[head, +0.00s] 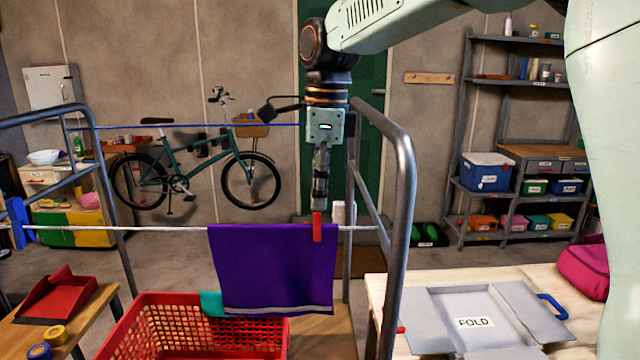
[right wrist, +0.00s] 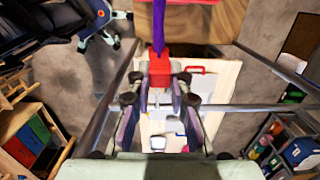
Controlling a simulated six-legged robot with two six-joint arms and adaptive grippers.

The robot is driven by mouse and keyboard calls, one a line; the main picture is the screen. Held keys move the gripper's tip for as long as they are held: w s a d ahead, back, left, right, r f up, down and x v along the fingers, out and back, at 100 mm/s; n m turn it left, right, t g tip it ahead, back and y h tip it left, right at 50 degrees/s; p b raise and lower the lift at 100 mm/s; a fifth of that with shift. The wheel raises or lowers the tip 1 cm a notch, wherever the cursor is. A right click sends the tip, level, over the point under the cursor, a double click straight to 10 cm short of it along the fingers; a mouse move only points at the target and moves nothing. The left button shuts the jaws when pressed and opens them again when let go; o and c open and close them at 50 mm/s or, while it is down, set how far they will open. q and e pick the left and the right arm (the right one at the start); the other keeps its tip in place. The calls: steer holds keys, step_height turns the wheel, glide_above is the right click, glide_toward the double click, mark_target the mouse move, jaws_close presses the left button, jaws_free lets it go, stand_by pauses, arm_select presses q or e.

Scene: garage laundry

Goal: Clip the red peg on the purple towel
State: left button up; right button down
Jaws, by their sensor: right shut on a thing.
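The purple towel (head: 272,268) hangs over the white line of the drying rack, with a pale stripe near its lower edge. My right gripper (head: 319,203) points straight down above the towel's right top edge. It is shut on the red peg (head: 317,228), which is upright and overlaps the towel's top edge at the line. In the right wrist view the red peg (right wrist: 159,72) sits between the fingertips (right wrist: 160,88), and the purple towel (right wrist: 158,25) shows as a thin strip meeting it. I cannot tell how far the peg's jaws straddle the cloth. My left gripper is out of view.
The grey rack frame (head: 403,200) rises close to the right of the peg. A red basket (head: 140,325) stands below the towel, with a teal cloth (head: 212,304) at its rim. A folding board (head: 440,312) lies on the right table. A blue object (head: 20,222) is at the line's left end.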

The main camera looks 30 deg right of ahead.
steer(key=shift+s+d+f, duration=0.2)
steer(key=shift+s+f, duration=0.2)
steer(key=shift+f, duration=0.3)
steer(key=c, duration=1.7)
jaws_free()
steer(key=shift+f, duration=0.1)
steer(key=o, duration=0.5)
steer(key=shift+w+a, duration=0.1)
steer(key=shift+w, duration=0.2)
steer(key=shift+o, duration=0.3)
steer(key=shift+s, duration=0.15)
steer(key=shift+s, duration=0.1)
step_height(320, 180, up, 12)
steer(key=shift+s+d, duration=0.15)
steer(key=shift+d, duration=0.2)
